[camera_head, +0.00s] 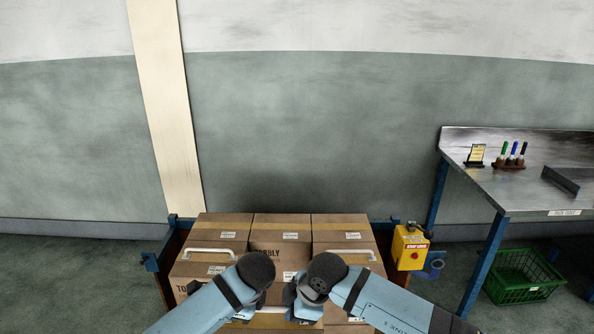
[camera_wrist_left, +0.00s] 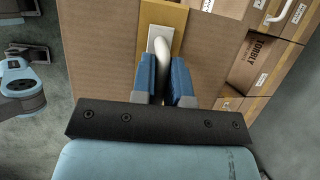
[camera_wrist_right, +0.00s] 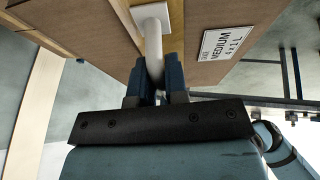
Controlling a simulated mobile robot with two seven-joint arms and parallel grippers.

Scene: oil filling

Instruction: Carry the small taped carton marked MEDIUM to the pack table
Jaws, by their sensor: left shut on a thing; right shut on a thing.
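In the left wrist view the brown carton (camera_wrist_left: 100,50) has a tape strip and a white handle (camera_wrist_left: 163,44). My left gripper (camera_wrist_left: 163,62) is shut on that handle. In the right wrist view the carton (camera_wrist_right: 210,78) bears a white label (camera_wrist_right: 221,40) reading MEDIUM 4x1L, beside a taped edge. My right gripper (camera_wrist_right: 156,65) is shut on a white handle (camera_wrist_right: 153,40) there. In the head view my two wrists are close together in front of the stacked cartons and hide the fingers. A metal-topped table (camera_head: 535,180) on blue legs stands at right; its label is too small to read.
Several brown cartons (camera_head: 282,228), some with white handles, fill a blue-cornered rack against the wall. A yellow box with a red button (camera_head: 410,248) is at its right end. A green basket (camera_head: 524,275) lies under the table. Markers and a small sign stand on the tabletop.

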